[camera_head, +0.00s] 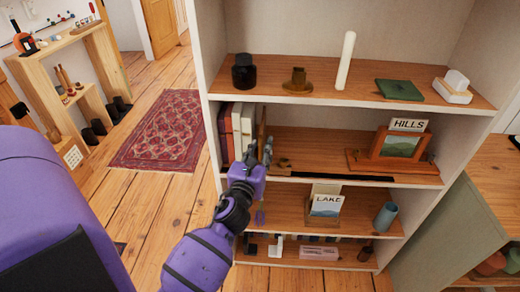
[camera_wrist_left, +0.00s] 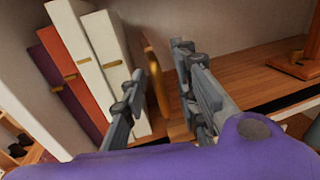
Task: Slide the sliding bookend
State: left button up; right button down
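The sliding bookend (camera_head: 262,122) is a thin upright brown plate on the second shelf, just right of a row of books (camera_head: 236,130). In the left wrist view its upright (camera_wrist_left: 155,82) shows as a golden-brown edge between my fingers. My left gripper (camera_head: 260,151) is at the shelf front by the bookend. In the left wrist view its fingers (camera_wrist_left: 160,85) are apart, one on each side of the upright, with a visible gap on the right. I cannot tell whether the left finger touches it. The bookend's lower part is partly hidden. My right gripper is out of view.
A dark slot (camera_head: 340,176) runs along the shelf front, right of the bookend. A framed HILLS picture (camera_head: 402,144) stands farther right on that shelf. The shelf between is mostly clear. The top shelf holds a candle (camera_head: 346,60); a LAKE card (camera_head: 326,205) stands below.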

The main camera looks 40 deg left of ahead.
pick_arm(q)
jog(key=c, duration=0.6)
grip_shut()
jog(key=w+d, duration=0.8)
jog(key=d, duration=0.6)
jog(key=shift+w+b, duration=0.35)
jog(key=shift+b, duration=0.05)
jog(key=o, duration=0.6)
grip_release()
